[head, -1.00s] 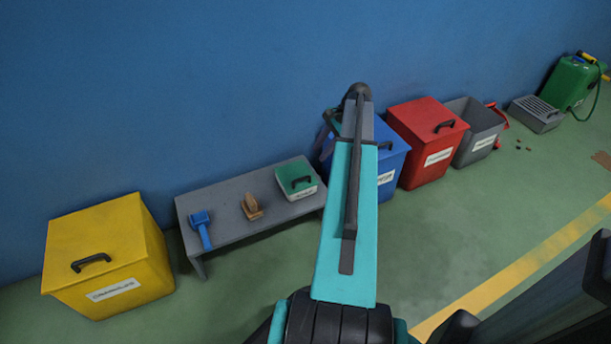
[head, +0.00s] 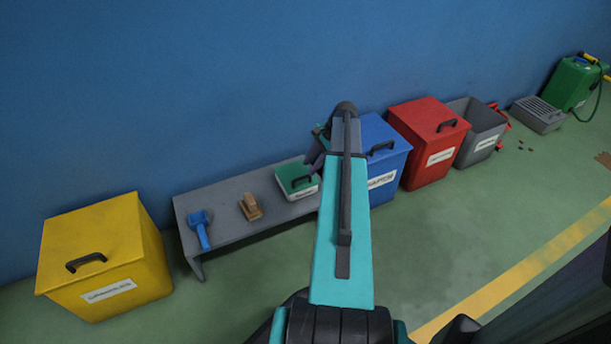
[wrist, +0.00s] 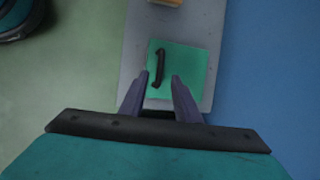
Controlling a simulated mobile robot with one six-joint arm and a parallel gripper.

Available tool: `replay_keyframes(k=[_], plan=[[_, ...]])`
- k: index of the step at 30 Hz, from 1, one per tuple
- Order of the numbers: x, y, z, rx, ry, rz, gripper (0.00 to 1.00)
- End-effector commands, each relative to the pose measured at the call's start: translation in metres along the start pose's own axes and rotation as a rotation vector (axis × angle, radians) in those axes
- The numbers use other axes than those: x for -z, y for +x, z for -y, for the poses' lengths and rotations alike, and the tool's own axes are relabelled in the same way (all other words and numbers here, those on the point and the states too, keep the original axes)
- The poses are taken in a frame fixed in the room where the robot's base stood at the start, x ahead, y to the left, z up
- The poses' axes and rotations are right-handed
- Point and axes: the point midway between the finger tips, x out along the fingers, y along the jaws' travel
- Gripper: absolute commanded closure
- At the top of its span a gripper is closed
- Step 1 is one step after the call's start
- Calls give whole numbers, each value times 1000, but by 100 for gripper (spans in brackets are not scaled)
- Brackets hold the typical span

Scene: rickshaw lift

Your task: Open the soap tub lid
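The soap tub (head: 303,191) is a small white box with a green lid (head: 290,174) and a dark handle (head: 303,181). It stands at the right end of the grey bench, and its lid is down. In the wrist view the green lid (wrist: 190,65) with its black handle (wrist: 160,67) lies just ahead of my fingertips. My gripper (wrist: 157,80) is open and empty, its two purple-grey fingers apart. In the head view my gripper (head: 314,150) shows beside the tub, partly hidden by my arm. I cannot tell its height above the lid.
On the grey bench (head: 225,205) lie a blue scoop (head: 200,230) and a wooden brush (head: 250,207). A yellow bin (head: 100,260) stands left; blue (head: 385,160) and red (head: 430,150) bins and a grey bin (head: 480,135) stand right. The blue wall is behind. Green floor in front is clear.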

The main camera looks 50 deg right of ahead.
Motion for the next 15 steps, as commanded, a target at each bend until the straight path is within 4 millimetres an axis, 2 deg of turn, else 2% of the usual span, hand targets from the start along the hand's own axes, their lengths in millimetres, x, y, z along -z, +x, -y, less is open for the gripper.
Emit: replay_keyframes(k=[1,6,15], plan=[[1,11,-1,-1,0,1,70],[1,33,0,-1,0,1,70],[0,52,0,0,1,1,70]])
